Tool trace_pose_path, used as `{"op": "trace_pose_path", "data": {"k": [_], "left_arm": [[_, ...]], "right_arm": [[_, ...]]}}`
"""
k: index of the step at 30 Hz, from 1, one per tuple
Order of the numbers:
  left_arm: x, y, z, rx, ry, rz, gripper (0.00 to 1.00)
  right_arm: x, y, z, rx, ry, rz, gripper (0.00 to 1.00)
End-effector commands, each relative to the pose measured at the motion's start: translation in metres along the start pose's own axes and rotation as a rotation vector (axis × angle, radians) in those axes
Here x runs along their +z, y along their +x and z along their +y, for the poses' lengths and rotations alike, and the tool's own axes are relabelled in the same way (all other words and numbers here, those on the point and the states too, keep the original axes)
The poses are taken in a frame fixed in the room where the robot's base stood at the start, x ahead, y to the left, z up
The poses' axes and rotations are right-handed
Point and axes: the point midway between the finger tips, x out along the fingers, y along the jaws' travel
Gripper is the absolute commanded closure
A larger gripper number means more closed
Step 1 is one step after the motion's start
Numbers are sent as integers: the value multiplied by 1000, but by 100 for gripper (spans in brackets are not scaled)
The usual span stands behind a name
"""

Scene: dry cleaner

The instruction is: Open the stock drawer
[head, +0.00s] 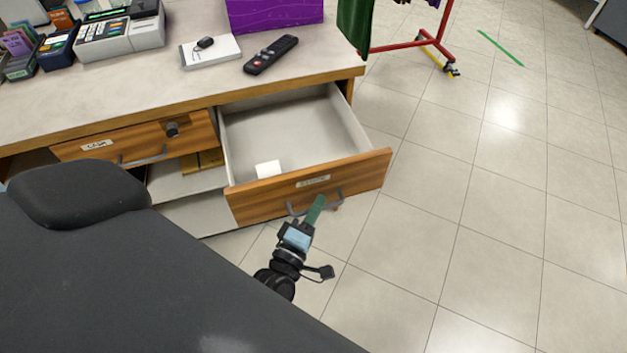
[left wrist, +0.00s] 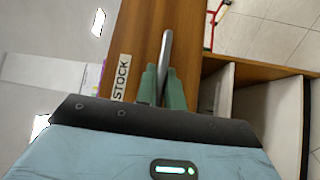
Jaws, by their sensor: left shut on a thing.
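The stock drawer (head: 365,171) stands pulled out from the counter on its right side, with a wooden front and a pale inside. A small white item (head: 268,169) lies in it near the front. In the head view my left gripper (head: 315,209) is at the handle in front of the drawer. My right gripper is in neither view.
The counter top (head: 210,85) holds a remote (head: 271,54), a white pad (head: 211,52), a card terminal (head: 120,33) and a purple box (head: 275,12). The tiled floor (head: 470,220) to the right is clear. A red rack (head: 410,45) stands behind.

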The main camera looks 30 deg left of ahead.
Motion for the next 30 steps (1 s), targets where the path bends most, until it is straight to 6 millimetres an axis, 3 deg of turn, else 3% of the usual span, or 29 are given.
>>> {"op": "trace_pose_path", "data": {"k": [9,10,15,24,30], "left_arm": [[0,0,0,0,1,0,100],[0,0,0,0,1,0,89],[0,0,0,0,0,0,68],[0,-2,0,-1,0,0,68],[1,-25,-1,-3,0,-2,68]], "right_arm": [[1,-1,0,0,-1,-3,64],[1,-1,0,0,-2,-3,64],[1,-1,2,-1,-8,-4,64],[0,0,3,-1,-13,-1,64],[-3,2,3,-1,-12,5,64]]}}
